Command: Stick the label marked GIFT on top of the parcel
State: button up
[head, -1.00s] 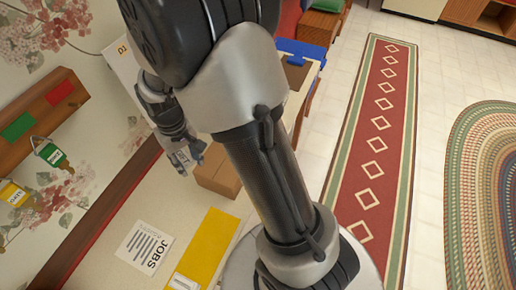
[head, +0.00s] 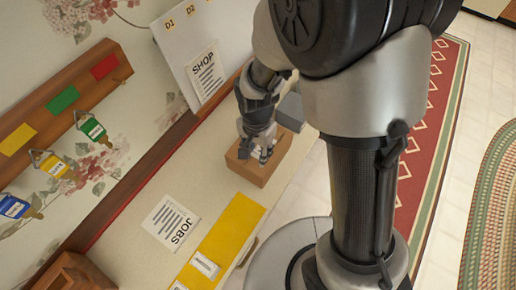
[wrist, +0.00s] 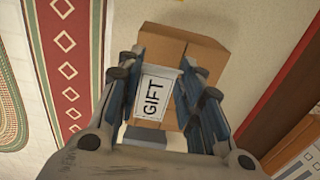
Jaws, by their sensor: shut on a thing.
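The parcel (head: 258,172) is a brown cardboard box on the pale worktop in the head view. It also fills the upper middle of the wrist view (wrist: 200,50). My gripper (head: 262,152) is over the parcel, pointing down at it. In the wrist view, my gripper (wrist: 160,88) is shut on the white label marked GIFT (wrist: 153,97), held between the two fingers. The label lies in front of the parcel's top in that view. I cannot tell whether it touches the top. The label cannot be made out in the head view.
A grey block (head: 290,110) stands close beside the parcel. A yellow mat (head: 232,228) with white labels and a JOBS sheet (head: 171,222) lie nearer on the worktop. A SHOP sheet (head: 205,74) is on the white board behind. Tags hang from a wooden rail (head: 60,100).

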aim_at(257, 167)
jog(key=shift+f+b, duration=2.35)
jog(key=shift+f, duration=0.7)
jog(key=shift+f+b, duration=0.35)
jog(key=shift+f, duration=0.1)
jog(key=o, duration=0.8)
jog(key=shift+c, duration=0.2)
jog(key=shift+o, duration=0.5)
jog(key=o, duration=0.5)
jog(key=shift+r, duration=0.1)
jog(key=shift+r+p, duration=2.85)
jog(key=shift+r, duration=0.6)
